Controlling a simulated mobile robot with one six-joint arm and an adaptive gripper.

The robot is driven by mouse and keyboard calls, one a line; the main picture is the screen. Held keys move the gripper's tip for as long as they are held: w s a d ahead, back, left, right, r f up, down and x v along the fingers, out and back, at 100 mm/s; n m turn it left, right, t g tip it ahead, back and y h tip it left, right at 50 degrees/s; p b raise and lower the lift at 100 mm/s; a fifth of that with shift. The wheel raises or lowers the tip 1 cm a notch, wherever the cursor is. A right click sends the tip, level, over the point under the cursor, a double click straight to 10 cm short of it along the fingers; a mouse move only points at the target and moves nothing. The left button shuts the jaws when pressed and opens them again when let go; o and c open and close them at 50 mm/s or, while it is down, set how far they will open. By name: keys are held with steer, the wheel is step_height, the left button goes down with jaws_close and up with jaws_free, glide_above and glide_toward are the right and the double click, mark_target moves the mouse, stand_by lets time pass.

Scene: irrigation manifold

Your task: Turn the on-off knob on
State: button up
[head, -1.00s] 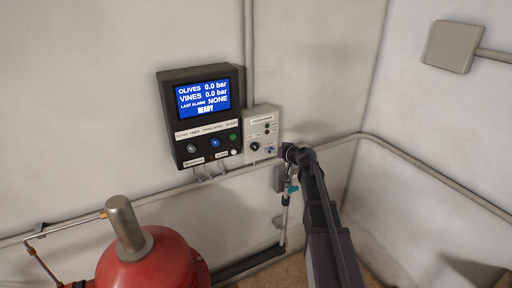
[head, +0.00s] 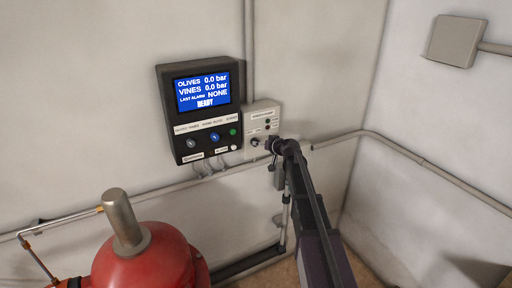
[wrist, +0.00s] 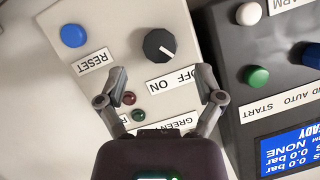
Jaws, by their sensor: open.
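The black on-off knob (wrist: 159,45) is on a light grey box (wrist: 95,15); its white pointer mark points to the lower right in the wrist view, toward the OFF end of the upside-down OFF/ON label (wrist: 173,80). In the head view the knob (head: 255,142) shows small at the lower left of the box (head: 262,118). My gripper (wrist: 162,76) is open and empty, its fingertips on either side of the label, just short of the knob in the picture. In the head view my gripper (head: 269,145) is at the box's lower right; contact cannot be told.
A blue RESET button (wrist: 73,35) and a red lamp (wrist: 129,98) share the box. Beside it is a dark control panel (head: 205,150) with a screen reading READY, knobs and a green button (wrist: 256,75). A pipe (head: 390,145) runs along the wall. A red tank (head: 150,262) stands front left.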

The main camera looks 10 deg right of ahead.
steer(key=shift+b+x, duration=0.65)
steer(key=shift+x, duration=1.8)
steer(key=c, duration=1.1)
